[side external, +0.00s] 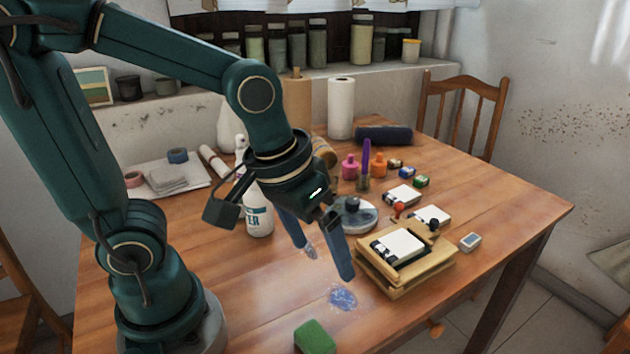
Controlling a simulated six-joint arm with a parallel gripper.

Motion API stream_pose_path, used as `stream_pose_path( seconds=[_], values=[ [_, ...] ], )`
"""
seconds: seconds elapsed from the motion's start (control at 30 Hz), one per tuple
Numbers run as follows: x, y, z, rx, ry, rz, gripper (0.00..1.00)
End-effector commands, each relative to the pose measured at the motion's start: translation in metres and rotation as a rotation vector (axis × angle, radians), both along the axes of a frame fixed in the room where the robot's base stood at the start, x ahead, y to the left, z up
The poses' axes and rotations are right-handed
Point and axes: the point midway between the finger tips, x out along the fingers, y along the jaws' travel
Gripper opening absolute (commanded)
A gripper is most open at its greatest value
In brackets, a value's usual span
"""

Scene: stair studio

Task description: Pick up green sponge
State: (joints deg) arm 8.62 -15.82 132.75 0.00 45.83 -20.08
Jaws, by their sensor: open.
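The green sponge (315,337) lies on the wooden table (210,316) near the bottom middle of the side external view; its lower edge is close to the picture's edge. My gripper (325,263) is open and empty, with its two blue fingers pointing down. It is above the table, up and behind the sponge in the picture, and apart from it. A blue paint smear (342,297) lies on the table between the gripper and the sponge.
A wooden box with a stamp pad (405,262) stands right of my gripper. A white bottle (259,212) stands behind it. Small bottles, stamp pads and a round grey-topped dish (362,217) crowd the table behind. The table left of the sponge is clear.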

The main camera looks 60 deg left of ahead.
Motion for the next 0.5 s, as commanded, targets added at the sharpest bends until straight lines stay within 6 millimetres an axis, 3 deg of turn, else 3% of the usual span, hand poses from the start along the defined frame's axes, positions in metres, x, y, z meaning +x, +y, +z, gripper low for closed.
stream_pose_path(
  seconds=[0.2,0.5],
  values=[
    [0.0,-0.024,-0.044,0.023,0.186,-0.034,1.0],
    [-0.014,-0.034,-0.073,0.061,0.299,-0.095,1.0]
  ],
)
